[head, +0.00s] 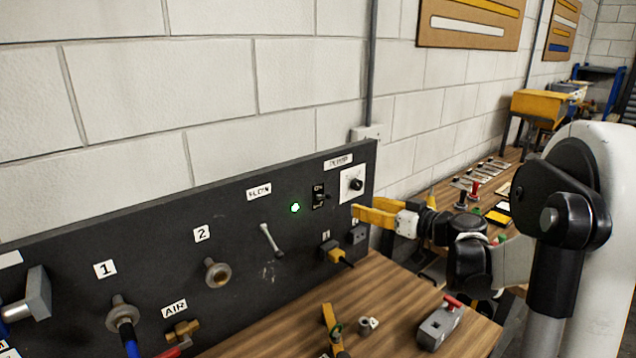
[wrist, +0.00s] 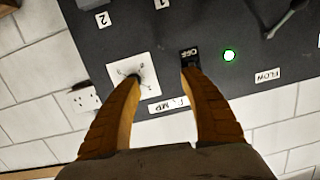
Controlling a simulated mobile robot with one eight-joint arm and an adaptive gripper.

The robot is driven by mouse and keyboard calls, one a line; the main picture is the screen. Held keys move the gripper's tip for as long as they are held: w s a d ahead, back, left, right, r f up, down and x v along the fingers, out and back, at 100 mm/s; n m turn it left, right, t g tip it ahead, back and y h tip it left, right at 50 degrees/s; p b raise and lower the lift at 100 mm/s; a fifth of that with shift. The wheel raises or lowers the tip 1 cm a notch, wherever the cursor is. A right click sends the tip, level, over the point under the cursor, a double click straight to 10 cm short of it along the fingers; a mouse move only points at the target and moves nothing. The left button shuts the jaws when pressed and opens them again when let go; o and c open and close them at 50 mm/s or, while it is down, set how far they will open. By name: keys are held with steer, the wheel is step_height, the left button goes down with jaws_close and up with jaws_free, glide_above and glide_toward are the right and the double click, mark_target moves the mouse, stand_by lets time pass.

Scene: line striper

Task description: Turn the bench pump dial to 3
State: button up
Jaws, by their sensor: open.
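The pump dial (head: 355,184) is a black knob on a square white plate, under the PUMP label (head: 338,161) at the right end of the dark panel. In the wrist view, seen upside down, the dial plate (wrist: 146,65) is behind my left finger, whose tip overlaps the knob. My gripper (head: 360,209) has yellow fingers and is open and empty. In the wrist view the gripper (wrist: 162,76) straddles the space between dial and toggle switch (wrist: 189,56); the right fingertip overlaps the switch. I cannot tell whether either finger touches. The pointer's number is unreadable.
A lit green lamp (head: 295,208) and the FLOW lever (head: 271,240) are on the panel (head: 232,235) left of the switch. A plug with a yellow body (head: 335,255) sits in a lower socket. A grey block with a red handle (head: 440,322) stands on the wooden bench (head: 392,285).

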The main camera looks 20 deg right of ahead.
steer(key=t, duration=0.2)
glide_toward(359, 186)
steer(key=b+x, duration=0.2)
steer(key=x, duration=0.8)
steer(key=shift+w, duration=0.25)
jaws_close()
